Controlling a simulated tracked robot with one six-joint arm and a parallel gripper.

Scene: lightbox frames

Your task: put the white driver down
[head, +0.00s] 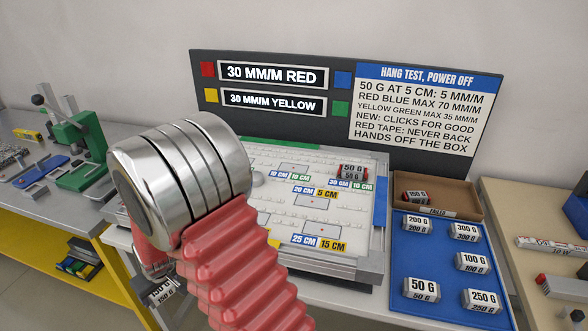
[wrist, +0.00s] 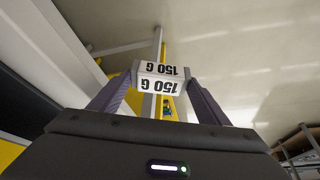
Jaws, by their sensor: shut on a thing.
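My gripper (wrist: 162,78) is shut on a white-faced block marked 150 G (wrist: 160,85), with a dark finger on each side of it. The block also shows in the head view (head: 161,291), low at the left, beneath my arm. My arm hides most of the gripper there. I see no white driver in the gripper. A long white item with red marks and lettering (head: 550,246) lies on the right bench; I cannot tell whether it is the driver.
A blue mat (head: 440,265) holds several labelled weights. A brown tray marked FAILED (head: 445,190) behind it holds one weight. A white panel (head: 350,220) carries labels and a 50 G block (head: 352,172). A green press (head: 78,145) stands on the left bench.

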